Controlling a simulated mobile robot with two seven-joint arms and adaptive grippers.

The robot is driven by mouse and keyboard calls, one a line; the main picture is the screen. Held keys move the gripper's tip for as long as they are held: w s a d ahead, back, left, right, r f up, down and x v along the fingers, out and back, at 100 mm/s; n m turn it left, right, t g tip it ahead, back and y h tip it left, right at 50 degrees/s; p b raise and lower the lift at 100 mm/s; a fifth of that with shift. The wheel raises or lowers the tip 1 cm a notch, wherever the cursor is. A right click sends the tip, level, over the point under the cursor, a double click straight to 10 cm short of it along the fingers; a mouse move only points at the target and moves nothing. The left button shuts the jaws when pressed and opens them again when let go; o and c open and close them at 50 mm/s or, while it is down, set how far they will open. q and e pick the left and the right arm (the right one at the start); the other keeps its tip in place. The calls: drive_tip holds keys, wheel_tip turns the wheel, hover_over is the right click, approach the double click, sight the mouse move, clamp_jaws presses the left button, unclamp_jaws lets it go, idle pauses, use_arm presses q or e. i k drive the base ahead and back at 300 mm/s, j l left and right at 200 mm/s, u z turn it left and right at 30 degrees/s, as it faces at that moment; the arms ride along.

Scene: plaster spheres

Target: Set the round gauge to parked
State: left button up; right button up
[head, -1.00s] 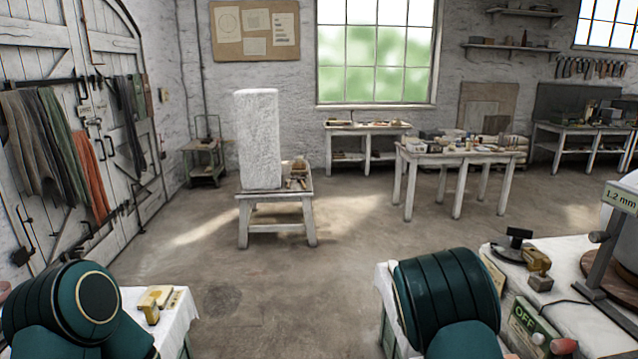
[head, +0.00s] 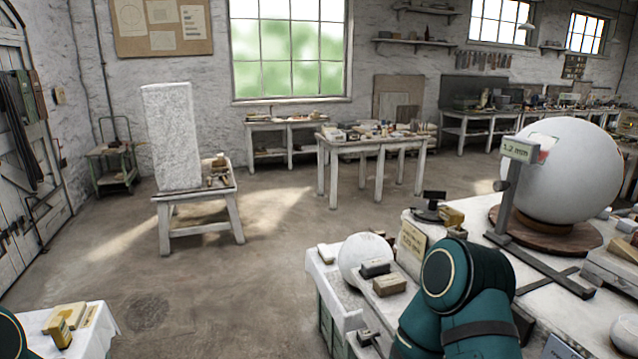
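A gauge (head: 512,190) stands at the right on a white-covered table. It has a grey upright post, a dark flat foot and a pale green display reading 1.2 mm. A large white plaster sphere (head: 563,172) sits right behind it on a round brown base (head: 545,236). A small red and white part shows between the display and the sphere; I cannot tell whether it touches the sphere. My green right arm covers part of the table in front. Neither gripper is in view.
A smaller white sphere (head: 364,254), dark and tan blocks and a small sign (head: 411,240) sit left of my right arm. A black stand (head: 430,207) is behind. A rough white block (head: 171,137) stands on a wooden stool. The middle floor is clear.

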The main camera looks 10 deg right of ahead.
sight(520, 150)
drive_tip(key=k+z, duration=0.15)
drive_tip(key=z, duration=0.3)
drive_tip(key=k+z, duration=0.1)
drive_tip(key=z, duration=0.35)
drive_tip(key=k+l+z, duration=0.1)
drive_tip(key=z, duration=0.35)
drive_tip(key=l, duration=0.1)
